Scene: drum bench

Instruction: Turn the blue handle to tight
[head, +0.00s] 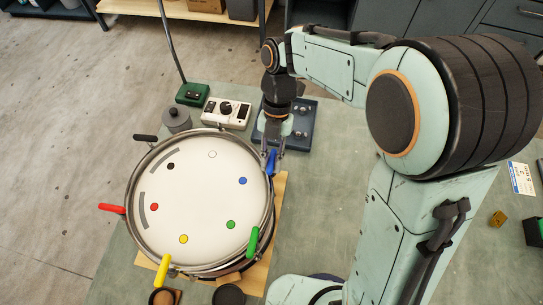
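The blue handle (271,161) sticks up at the upper right rim of a round drum with a white head (205,205) and a metal hoop. A blue dot on the head lies near it. My gripper (272,151) points down right at the blue handle, with its fingers close beside the handle's upper end. The view is too small to tell whether the fingers touch or grip it. Other handles around the rim are red (111,208), yellow (162,270), green (252,241) and black (145,138), each near a dot of its colour.
Behind the drum stand a grey lidded pot (176,119), a green box (193,94) with a thin pole, a white control box (226,113) and a dark blue box (298,126). The drum rests on a wooden board (279,200). The bench right of it is clear up to my arm.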

